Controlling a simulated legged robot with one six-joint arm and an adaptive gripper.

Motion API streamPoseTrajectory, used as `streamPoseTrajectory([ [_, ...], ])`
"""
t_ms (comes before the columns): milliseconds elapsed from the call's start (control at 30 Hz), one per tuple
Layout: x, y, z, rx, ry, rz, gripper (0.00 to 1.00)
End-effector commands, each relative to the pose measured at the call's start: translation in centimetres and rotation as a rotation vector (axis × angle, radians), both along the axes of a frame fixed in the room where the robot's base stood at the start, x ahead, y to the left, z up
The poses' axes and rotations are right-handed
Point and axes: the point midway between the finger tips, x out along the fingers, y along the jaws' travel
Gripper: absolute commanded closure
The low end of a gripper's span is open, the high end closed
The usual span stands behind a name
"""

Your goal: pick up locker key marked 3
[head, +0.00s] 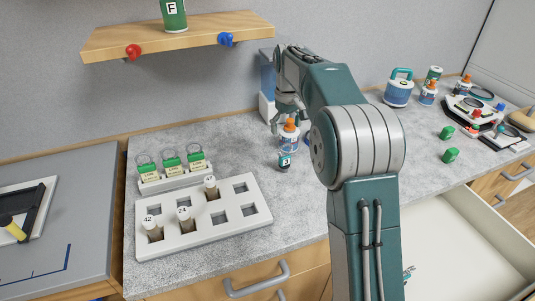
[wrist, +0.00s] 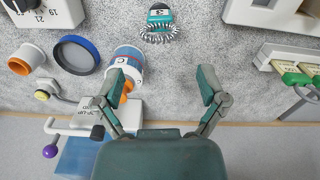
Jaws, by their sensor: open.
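The locker key marked 3 is a small teal tag with a white label and a coiled band. It lies on the grey speckled counter, at the top middle of the wrist view (wrist: 158,22), and shows as a small dark teal piece in the head view (head: 284,161). My gripper (wrist: 160,78) is open and empty, its two fingers spread apart. In the head view my gripper (head: 288,108) hangs above the back of the counter, behind the key and apart from it. The key lies beyond the fingertips in the wrist view, not between them.
A white bottle with an orange cap (head: 289,134) stands just behind the key. A white rack (head: 235,229) with numbered tubes and a holder with green-topped tags (head: 172,182) are to the left. An open drawer (head: 450,245) is at the front right. A wooden shelf (head: 190,38) is above.

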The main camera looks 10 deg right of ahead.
Motion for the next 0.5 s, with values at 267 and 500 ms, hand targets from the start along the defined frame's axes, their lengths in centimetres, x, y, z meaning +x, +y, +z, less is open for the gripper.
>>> streamPoseTrajectory([
  [267, 0.0, 0.2, -4.2, -0.003, 0.004, 0.0, 0.09],
  [500, -0.1, 0.3, -6.2, -0.003, 0.003, 0.0, 0.09],
])
